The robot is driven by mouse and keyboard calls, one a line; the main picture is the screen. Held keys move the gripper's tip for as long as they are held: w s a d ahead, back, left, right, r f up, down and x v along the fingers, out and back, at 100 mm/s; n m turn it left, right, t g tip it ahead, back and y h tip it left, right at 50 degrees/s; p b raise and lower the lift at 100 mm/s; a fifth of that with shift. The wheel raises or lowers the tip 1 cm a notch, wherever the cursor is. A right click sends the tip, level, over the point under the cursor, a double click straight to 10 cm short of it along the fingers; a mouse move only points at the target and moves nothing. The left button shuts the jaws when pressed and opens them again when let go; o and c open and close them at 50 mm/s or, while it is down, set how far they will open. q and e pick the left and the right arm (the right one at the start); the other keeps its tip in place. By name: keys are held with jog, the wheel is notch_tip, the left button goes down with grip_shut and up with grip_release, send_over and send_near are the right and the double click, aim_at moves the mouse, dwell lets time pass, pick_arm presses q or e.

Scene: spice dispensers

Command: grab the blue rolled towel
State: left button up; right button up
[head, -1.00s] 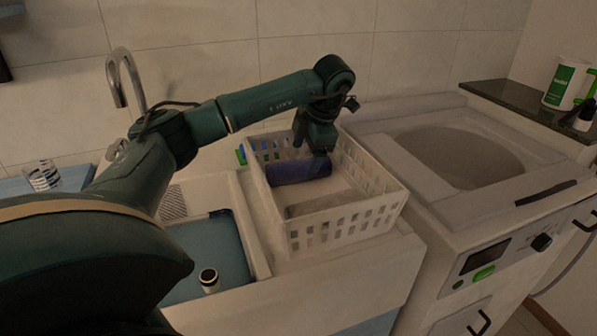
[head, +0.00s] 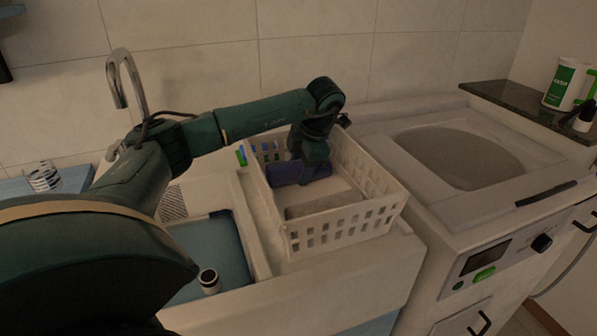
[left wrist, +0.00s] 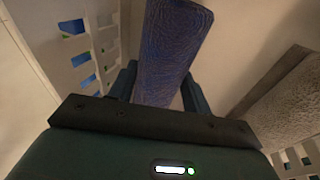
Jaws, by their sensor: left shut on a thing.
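The blue rolled towel (head: 286,173) lies in the white basket (head: 345,237), along its back left part. My left gripper (head: 308,172) reaches down into the basket from above and is shut on the towel. In the left wrist view the towel (left wrist: 172,50) runs between the two fingers (left wrist: 160,88), one on each side. A second roll, grey-beige (head: 325,204), lies in the front part of the basket and also shows at the right in the left wrist view (left wrist: 285,100). My right gripper is not in view.
The basket's slotted walls stand around the gripper. A sink (head: 262,262) with a faucet (head: 127,80) is at the left. A white washing machine (head: 440,225) stands at the right. Green and blue items (head: 241,155) show behind the basket's back left corner.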

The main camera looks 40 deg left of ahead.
pick_arm(q)
jog(key=c, duration=0.3)
jog(key=shift+c, duration=0.3)
